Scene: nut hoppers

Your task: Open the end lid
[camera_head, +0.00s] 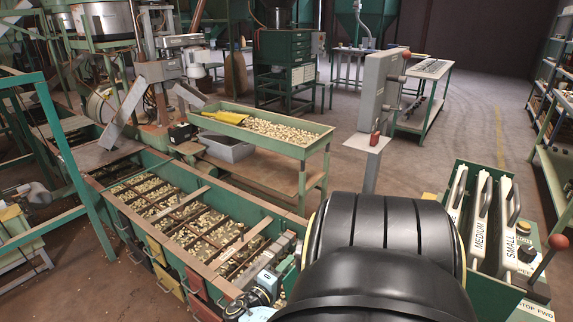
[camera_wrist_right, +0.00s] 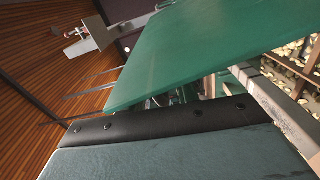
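A long green hopper bin (camera_head: 262,211) with several nut-filled compartments runs across the left middle of the head view. Coloured hinged fronts with handles line its near side, including a yellow one (camera_head: 166,280) and a red one (camera_head: 194,281). I cannot tell which part is the end lid. My black right arm covers the bin's near right end, beside small grey and blue parts (camera_head: 262,287). The right wrist view shows a green panel (camera_wrist_right: 190,55) close by, above a black bolted strip (camera_wrist_right: 165,122) on a grey-green surface. My right fingertips cannot be made out. My left gripper is out of view.
A green tray of nuts (camera_head: 323,134) stands on a bench behind the bin. A grey control post (camera_head: 373,100) rises behind my arm. A green box with plates marked MEDIUM (camera_head: 480,232) and SMALL (camera_head: 508,225) stands at right. Open floor lies beyond.

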